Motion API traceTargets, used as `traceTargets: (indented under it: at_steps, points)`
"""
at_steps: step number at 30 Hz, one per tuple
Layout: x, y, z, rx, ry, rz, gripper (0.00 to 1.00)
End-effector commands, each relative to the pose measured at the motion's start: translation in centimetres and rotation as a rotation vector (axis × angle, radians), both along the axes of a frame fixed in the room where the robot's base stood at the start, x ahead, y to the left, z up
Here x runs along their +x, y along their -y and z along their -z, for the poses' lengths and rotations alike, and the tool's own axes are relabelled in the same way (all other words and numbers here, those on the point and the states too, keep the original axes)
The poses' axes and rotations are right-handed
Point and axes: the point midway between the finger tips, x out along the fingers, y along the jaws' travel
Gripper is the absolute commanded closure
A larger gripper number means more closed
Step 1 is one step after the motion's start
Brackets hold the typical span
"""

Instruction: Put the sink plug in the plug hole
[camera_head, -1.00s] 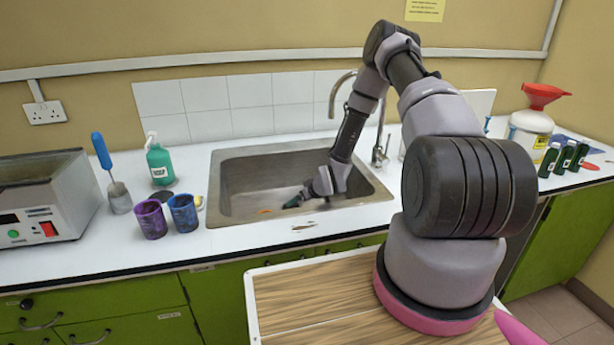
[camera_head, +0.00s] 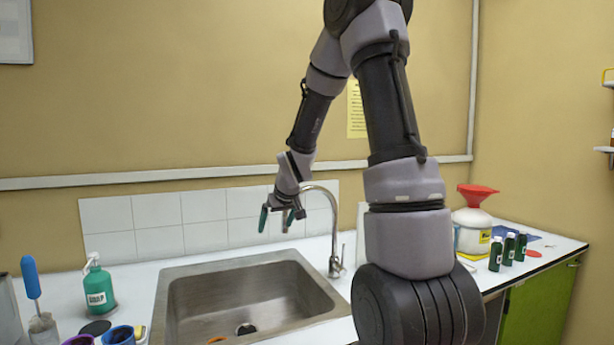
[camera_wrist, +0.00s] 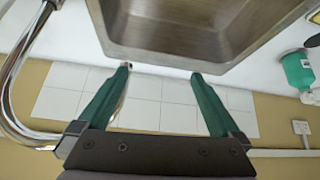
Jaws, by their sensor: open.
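My gripper (camera_head: 275,219) hangs high above the back of the sink, left of the tap. In the wrist view, its two green fingers (camera_wrist: 160,72) are spread wide with nothing between them. The steel sink (camera_head: 185,285) lies below and in front. On its floor is a dark round spot with an orange edge (camera_head: 245,329); I cannot tell whether this is the open plug hole or the plug seated in it. A small orange piece (camera_head: 217,339) shows just left of it, cut by the frame's bottom edge.
The curved tap (camera_head: 335,235) stands right of my gripper and shows close at the left of the wrist view (camera_wrist: 22,75). A green soap bottle (camera_head: 98,290), a dark disc (camera_head: 95,328) and cups (camera_head: 118,336) stand left of the sink. Dark bottles (camera_head: 508,250) stand far right.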

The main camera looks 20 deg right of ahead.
Motion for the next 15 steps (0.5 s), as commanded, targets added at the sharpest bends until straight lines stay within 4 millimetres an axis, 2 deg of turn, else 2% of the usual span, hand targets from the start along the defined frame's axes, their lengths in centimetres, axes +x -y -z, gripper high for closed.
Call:
traceTargets:
  at_steps: [1, 6, 12, 15]
  points:
    - [-1.5, 0.0, -2.9, 0.008, 0.009, 0.029, 0.0]
    - [-7.7, -0.1, -9.5, 0.067, -0.001, 0.13, 0.0]
    - [-16.1, -0.7, -15.1, 0.178, -0.014, 0.239, 0.0]
    - [-20.4, -1.2, -16.9, 0.245, -0.022, 0.28, 0.0]
